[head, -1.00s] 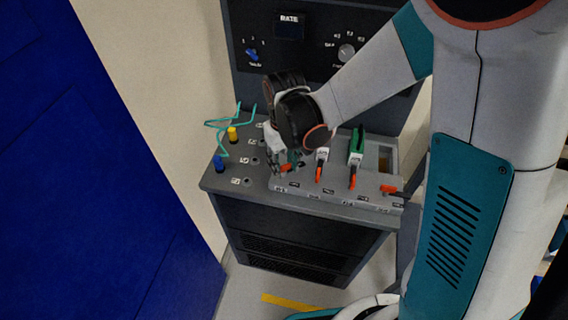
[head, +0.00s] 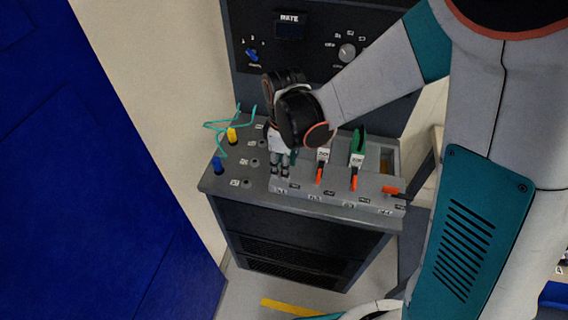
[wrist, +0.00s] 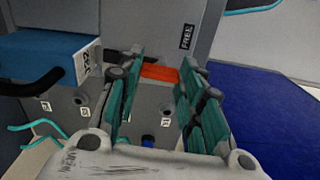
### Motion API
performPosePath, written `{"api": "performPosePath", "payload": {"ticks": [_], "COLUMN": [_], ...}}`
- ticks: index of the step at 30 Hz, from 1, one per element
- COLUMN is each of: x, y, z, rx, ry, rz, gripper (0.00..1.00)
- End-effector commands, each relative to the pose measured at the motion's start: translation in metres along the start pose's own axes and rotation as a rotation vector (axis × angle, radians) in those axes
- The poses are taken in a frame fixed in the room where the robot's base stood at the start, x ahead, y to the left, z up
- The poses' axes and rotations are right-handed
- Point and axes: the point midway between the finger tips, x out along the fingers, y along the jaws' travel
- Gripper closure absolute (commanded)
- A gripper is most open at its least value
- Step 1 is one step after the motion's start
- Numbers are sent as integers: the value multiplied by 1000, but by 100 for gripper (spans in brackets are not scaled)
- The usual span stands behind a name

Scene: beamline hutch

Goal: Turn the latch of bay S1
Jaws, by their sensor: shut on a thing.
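My gripper (head: 280,170) reaches down onto the leftmost bay of the sloped bay strip (head: 330,199) on the grey console. In the wrist view my gripper's two green-padded fingers (wrist: 160,100) stand either side of an orange latch handle (wrist: 159,73) and are shut on it. I take it as the S1 latch, but the bay label is too small to read surely. In the head view my fingers hide this latch.
Orange latches of other bays (head: 319,176), (head: 354,182), (head: 391,190) lie to the right. A green-topped module (head: 358,142) stands in one bay. Yellow (head: 232,135) and blue (head: 218,165) plugs with a teal cable are on the left. A large blue panel (head: 90,180) is at far left.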

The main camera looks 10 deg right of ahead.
Motion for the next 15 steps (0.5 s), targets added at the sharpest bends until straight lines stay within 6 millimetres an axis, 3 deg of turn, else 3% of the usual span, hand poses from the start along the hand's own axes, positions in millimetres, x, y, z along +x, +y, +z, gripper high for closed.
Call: {"api": "performPosePath", "payload": {"ticks": [15], "x": [0], "y": [0], "z": [0], "rx": [-56], "ry": [0], "rz": [0], "gripper": [89]}}
